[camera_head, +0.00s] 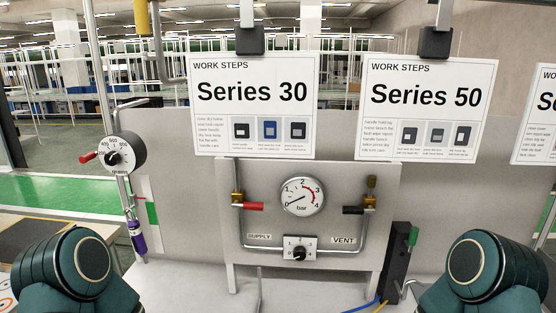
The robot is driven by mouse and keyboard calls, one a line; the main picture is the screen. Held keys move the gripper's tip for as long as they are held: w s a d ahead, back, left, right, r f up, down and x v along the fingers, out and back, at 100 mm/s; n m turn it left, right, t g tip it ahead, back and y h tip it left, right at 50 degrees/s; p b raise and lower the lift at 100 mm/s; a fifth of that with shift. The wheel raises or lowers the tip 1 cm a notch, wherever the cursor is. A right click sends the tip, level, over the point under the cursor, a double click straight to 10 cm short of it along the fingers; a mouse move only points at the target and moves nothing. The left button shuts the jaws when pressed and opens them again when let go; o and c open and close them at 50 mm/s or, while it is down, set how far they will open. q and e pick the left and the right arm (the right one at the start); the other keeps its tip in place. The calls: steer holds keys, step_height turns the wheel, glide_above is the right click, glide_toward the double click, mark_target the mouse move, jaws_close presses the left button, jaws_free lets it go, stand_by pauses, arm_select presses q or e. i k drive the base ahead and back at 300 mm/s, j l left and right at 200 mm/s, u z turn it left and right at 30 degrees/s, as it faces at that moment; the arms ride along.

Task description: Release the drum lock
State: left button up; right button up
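Nothing in view is labelled as a drum lock, so I cannot tell which part it is. A panel (240,175) in the middle carries a round bar gauge (303,196), its needle near 0. A red-handled valve (252,206) sits above the SUPPLY label, and a black-handled valve (355,210) above the VENT label. A small selector knob (299,254) is below the gauge. At the right, a green handle (413,237) sits on a black upright block (396,262). Teal parts of my arms show at both bottom corners. Neither gripper shows.
A round dial (124,153) with a red lever (88,157) stands on a post at left, above a purple handle (138,238). Signs for Series 30 (254,106) and Series 50 (424,111) hang above the panel. A blue hose (366,304) runs low at right.

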mark_target(85, 159)
steer(key=i+j, duration=0.1)
steer(key=j, duration=0.85)
steer(key=i+j+z, duration=0.1)
steer(key=j, duration=1.8)
steer(key=i+z, duration=0.05)
